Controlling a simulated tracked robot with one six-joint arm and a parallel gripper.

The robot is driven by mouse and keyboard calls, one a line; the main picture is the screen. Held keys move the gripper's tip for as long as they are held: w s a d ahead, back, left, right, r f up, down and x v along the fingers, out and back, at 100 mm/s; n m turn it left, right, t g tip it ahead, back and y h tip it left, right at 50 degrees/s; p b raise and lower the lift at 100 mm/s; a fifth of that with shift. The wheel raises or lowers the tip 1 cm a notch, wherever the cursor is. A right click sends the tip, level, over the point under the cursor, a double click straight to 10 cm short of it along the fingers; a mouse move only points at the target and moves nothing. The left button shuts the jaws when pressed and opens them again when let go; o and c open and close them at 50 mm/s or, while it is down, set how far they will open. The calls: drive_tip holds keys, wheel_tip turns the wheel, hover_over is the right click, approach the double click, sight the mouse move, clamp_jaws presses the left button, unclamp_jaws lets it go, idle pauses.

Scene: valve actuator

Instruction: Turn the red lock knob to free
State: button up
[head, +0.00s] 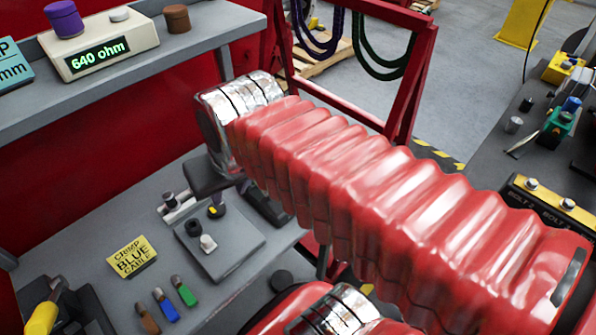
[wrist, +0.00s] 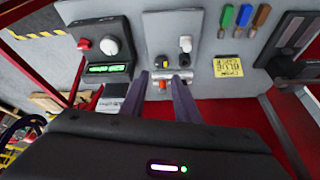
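The red knob (wrist: 84,44) sticks out from the edge of a dark box with a green display (wrist: 106,68) in the wrist view, beside a larger white knob (wrist: 109,45). In the head view my red-sleeved arm hides this knob. My gripper (wrist: 161,76) is open, its two purple-grey fingers spread apart. The tips point at a small silver fitting with a red bit (wrist: 172,74), to the right of the box in the wrist view. I cannot tell if they touch it. The red knob is clear of the fingers.
A grey plate carries a black knob with a yellow mark (head: 216,209) and a white-capped knob (head: 207,243). A yellow crimp label (head: 132,257) and brown, blue and green pieces (head: 166,303) lie on the bench. A shelf (head: 150,70) overhangs it, holding a 640 ohm meter (head: 98,42).

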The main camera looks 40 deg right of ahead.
drive_tip(key=w+d+m+g, duration=0.1)
drive_tip(key=d+m+g, duration=0.1)
drive_tip(key=d+m, duration=0.5)
drive_tip(key=w+d+m+g, duration=0.2)
drive_tip(key=d+m, duration=0.6)
drive_tip(key=d, duration=0.5)
drive_tip(key=shift+w+d+f+m+g, duration=0.3)
drive_tip(key=shift+d+f+g, duration=0.1)
drive_tip(key=shift+f+g, duration=0.1)
wheel_tip(320, 180, down, 14)
drive_tip(key=shift+r, duration=0.1)
clamp_jaws()
drive_tip(key=shift+a, duration=0.15)
